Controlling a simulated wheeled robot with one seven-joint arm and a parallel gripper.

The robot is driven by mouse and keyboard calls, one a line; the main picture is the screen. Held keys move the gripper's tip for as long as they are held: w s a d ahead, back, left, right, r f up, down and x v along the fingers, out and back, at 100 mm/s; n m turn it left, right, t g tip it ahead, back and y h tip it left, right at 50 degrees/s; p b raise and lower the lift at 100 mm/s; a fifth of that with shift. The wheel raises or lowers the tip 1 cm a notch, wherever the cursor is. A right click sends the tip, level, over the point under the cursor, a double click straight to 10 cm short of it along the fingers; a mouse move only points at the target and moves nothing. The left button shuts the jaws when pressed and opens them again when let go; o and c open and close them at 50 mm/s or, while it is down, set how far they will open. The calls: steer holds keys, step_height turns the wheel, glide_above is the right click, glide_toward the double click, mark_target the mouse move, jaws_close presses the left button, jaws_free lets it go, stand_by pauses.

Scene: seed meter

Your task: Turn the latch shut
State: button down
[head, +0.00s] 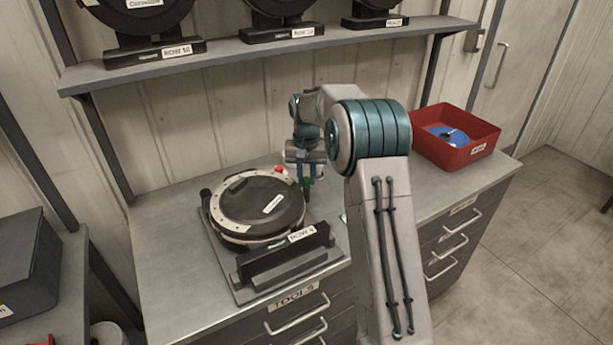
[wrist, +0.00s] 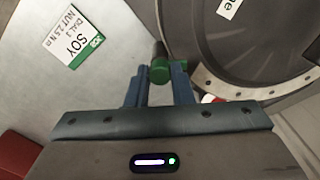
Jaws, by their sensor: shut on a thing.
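The seed meter, a round black housing (head: 262,202) with a pale holed rim, lies on a dark stand on the bench. Its black cover (wrist: 245,40) and rim fill the upper right of the wrist view. My gripper (head: 305,183) is at the right side of the meter, pointing down. In the wrist view its blue fingers (wrist: 161,82) are shut on a green knob (wrist: 160,70) with a dark cylindrical part beyond it, beside the rim. The knob appears to be part of the latch; the rest of the latch is hidden. A small red piece (head: 280,170) sits at the rim.
A white card (wrist: 73,39) reading SOY, DIAL 3, NUT 2.5 N m lies on the bench. A red bin (head: 455,150) with blue discs stands at the bench's right end. A shelf (head: 260,49) with several black units hangs above. The bench left of the meter is clear.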

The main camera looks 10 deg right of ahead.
mark_target(306, 178)
steer(key=shift+r+n, duration=0.1)
steer(key=shift+n, duration=2.2)
steer(key=c, duration=1.3)
jaws_free()
steer(key=shift+o, duration=0.2)
step_height(306, 178, up, 14)
steer(key=b, duration=0.1)
